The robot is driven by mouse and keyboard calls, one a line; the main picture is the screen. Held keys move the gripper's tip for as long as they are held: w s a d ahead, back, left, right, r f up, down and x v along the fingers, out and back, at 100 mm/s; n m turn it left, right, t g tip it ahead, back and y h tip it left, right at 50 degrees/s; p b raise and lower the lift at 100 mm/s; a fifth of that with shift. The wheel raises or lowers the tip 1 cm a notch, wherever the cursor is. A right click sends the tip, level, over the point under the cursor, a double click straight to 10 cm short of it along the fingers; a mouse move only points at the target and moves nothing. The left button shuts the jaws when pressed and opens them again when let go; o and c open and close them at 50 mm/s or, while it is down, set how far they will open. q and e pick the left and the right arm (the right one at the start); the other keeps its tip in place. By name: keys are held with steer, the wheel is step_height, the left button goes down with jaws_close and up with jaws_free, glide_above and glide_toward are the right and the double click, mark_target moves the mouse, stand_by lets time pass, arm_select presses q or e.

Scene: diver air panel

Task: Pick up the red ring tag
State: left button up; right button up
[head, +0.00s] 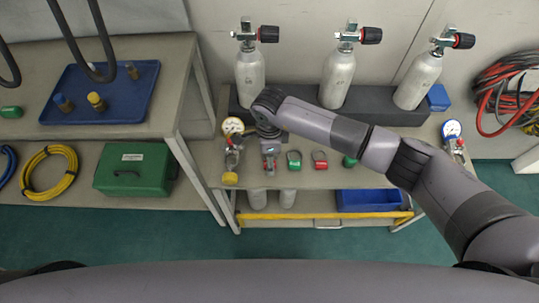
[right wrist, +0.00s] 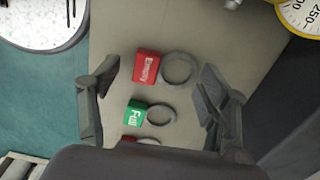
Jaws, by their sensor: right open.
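A red tag marked "Empty" (right wrist: 147,67) with a grey ring (right wrist: 178,68) lies flat on the bench, in the upper middle of the right wrist view. Below it there lies a green "Full" tag (right wrist: 136,113) with its own ring. A second red tag (right wrist: 130,139) is mostly hidden by my gripper body; in the head view it lies right of the green tag (head: 294,160). My right gripper (right wrist: 160,97) is open and empty, its fingers spread either side of the tags, above the bench. In the head view it points down at the bench's left part. My left gripper is not in view.
Three grey cylinders (head: 250,72) with valves stand along the bench's back. A yellow-rimmed gauge (head: 232,126) with fittings is left of my gripper, another gauge (head: 452,128) far right. A blue tray (head: 120,115) sits on the left table. A green object (head: 349,161) lies right of the tags.

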steer(key=shift+f, duration=0.3)
steer(key=shift+c, duration=0.4)
steer(key=shift+s+d, duration=0.1)
steer(key=shift+s, duration=0.05)
jaws_close()
steer(key=shift+f, duration=0.1)
